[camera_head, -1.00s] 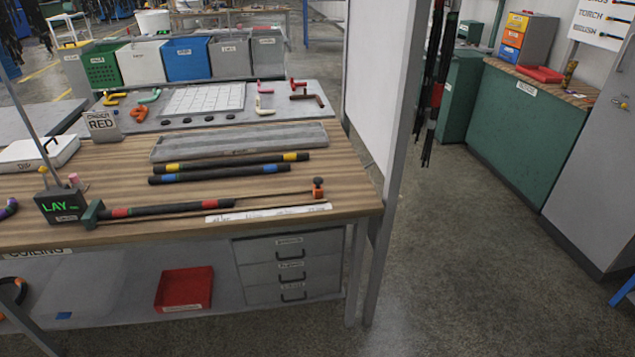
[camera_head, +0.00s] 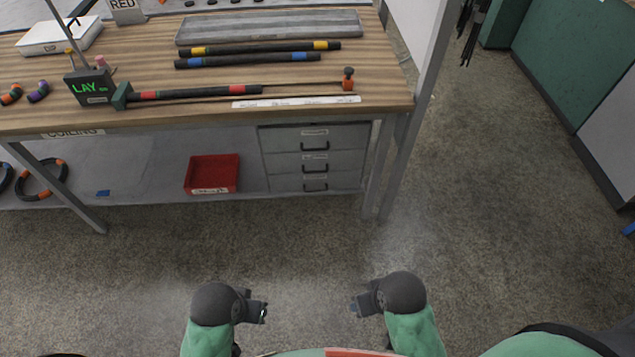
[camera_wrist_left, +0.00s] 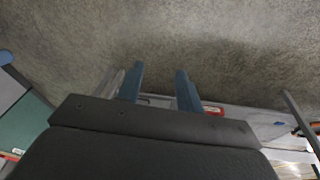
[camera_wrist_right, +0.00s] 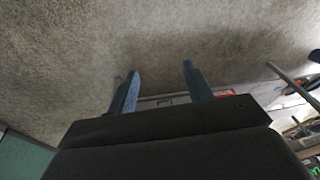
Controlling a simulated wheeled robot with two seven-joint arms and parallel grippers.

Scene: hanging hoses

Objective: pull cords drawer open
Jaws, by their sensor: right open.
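A grey three-drawer unit (camera_head: 314,158) hangs under the right end of the workbench, all its drawers shut. Each drawer has a dark bar handle, such as the top one (camera_head: 315,146), and a small label above it, too small to read, so I cannot tell which one is the cords drawer. My left gripper (camera_head: 265,312) is in front of the bench over the floor, apart from the drawers; its fingers stand apart and empty in the left wrist view (camera_wrist_left: 159,88). My right gripper (camera_head: 355,306) is also over the floor, open and empty in the right wrist view (camera_wrist_right: 158,88).
The wooden workbench (camera_head: 215,112) carries striped hoses (camera_head: 195,93), a grey trough and a LAY display (camera_head: 90,87). A red bin (camera_head: 212,173) and coiled hoses (camera_head: 42,180) are on the lower shelf. Bench legs (camera_head: 400,170) stand right of the drawers. The floor before them is clear.

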